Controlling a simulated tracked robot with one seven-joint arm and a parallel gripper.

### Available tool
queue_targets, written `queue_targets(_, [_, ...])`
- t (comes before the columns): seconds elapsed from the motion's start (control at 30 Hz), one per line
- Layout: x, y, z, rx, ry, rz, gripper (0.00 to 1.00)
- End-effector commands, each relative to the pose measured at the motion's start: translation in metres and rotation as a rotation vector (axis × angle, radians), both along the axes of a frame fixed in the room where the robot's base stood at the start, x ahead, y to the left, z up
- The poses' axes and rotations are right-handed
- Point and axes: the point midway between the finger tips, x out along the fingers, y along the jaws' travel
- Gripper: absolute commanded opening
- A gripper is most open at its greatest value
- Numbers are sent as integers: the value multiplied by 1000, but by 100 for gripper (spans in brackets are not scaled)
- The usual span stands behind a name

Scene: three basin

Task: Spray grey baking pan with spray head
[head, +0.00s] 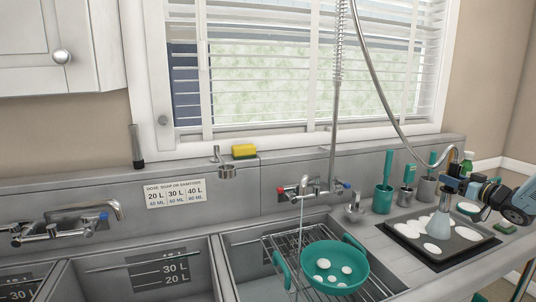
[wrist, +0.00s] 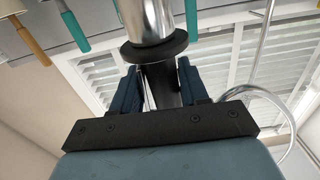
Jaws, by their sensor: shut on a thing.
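The dark grey baking pan (head: 455,254) lies on the counter at the right in the head view, with several white patches on it. My gripper (head: 460,187) is above the pan's far right part, shut on the spray head (head: 447,198), which hangs from a curved metal hose (head: 385,95). A pale cone of spray (head: 440,228) comes down from the spray head onto the pan. In the wrist view, the two dark blue fingers (wrist: 158,88) close around the neck of the spray head (wrist: 147,20). The pan is out of the wrist view.
A teal colander (head: 320,256) with white patches stands on a wire rack (head: 284,243) in the sink. Brushes in holders (head: 383,198) and a green bottle (head: 467,161) stand behind the pan. A yellow sponge (head: 243,151) lies on the ledge.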

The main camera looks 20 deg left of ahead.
Motion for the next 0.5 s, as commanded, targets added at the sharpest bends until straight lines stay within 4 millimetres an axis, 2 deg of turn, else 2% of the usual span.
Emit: queue_targets(0.5, [1,-6,-1,1,-1,-3,0])
